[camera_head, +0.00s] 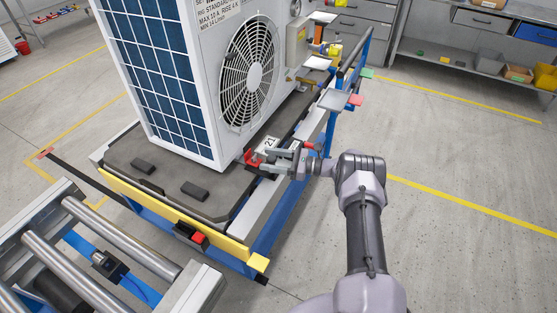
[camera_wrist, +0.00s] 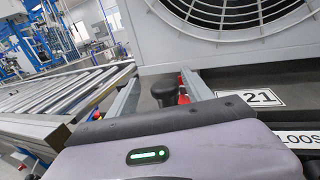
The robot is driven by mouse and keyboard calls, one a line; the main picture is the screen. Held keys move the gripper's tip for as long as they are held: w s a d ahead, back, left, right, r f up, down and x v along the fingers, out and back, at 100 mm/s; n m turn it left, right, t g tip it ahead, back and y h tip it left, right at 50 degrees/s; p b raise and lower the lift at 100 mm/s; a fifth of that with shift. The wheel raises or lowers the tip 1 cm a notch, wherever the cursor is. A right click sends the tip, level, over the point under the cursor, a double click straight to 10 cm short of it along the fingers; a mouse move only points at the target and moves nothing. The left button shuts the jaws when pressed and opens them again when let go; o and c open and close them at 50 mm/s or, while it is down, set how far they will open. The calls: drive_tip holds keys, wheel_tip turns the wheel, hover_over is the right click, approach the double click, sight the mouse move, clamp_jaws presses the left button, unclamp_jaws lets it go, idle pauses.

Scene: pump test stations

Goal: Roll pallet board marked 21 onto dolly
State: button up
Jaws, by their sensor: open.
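The dark pallet board (camera_head: 160,175) lies flat on a blue-framed stand with a yellow front edge (camera_head: 175,220). A large white fan unit (camera_head: 235,75) stands upright on it. A white "21" label (camera_head: 269,143) shows beside my gripper, and also in the wrist view (camera_wrist: 262,97). My gripper (camera_head: 262,160) is open at the board's right side, by a red part. In the wrist view a black knob (camera_wrist: 190,88) stands at the fingers; I cannot tell whether they touch it. A roller frame (camera_head: 75,245) stands at the lower left; I cannot tell whether it is the dolly.
A blue rail with small trays (camera_head: 335,100) rises along the stand's right side. A red button (camera_head: 197,238) sits on the front edge. Shelves with bins (camera_head: 490,62) stand at the back right. The floor at the right, with yellow lines, is clear.

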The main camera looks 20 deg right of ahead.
drive_tip(key=p+v, duration=0.1)
drive_tip(key=v, duration=1.6)
drive_tip(key=w+a+r+n+g+h, duration=0.25)
drive_tip(key=a+r+n+g, duration=0.4)
drive_tip(key=r, duration=0.75)
drive_tip(key=s+a+r+n+g+h, duration=0.1)
drive_tip(key=s+a+r+n+h, duration=0.25)
drive_tip(key=a+r, duration=0.7)
drive_tip(key=s+a+r+n+h, duration=0.35)
drive_tip(key=s+a+r, duration=0.35)
drive_tip(key=s, duration=0.5)
drive_tip(key=s+a+n+t+h, duration=0.2)
drive_tip(key=s+n, duration=0.4)
drive_tip(key=s, duration=1)
drive_tip(key=shift+s+t+h, duration=0.35)
drive_tip(key=shift+t+h, duration=0.5)
drive_tip(key=shift+o, duration=0.2)
drive_tip(key=shift+f+n, duration=0.1)
drive_tip(key=shift+n, duration=0.15)
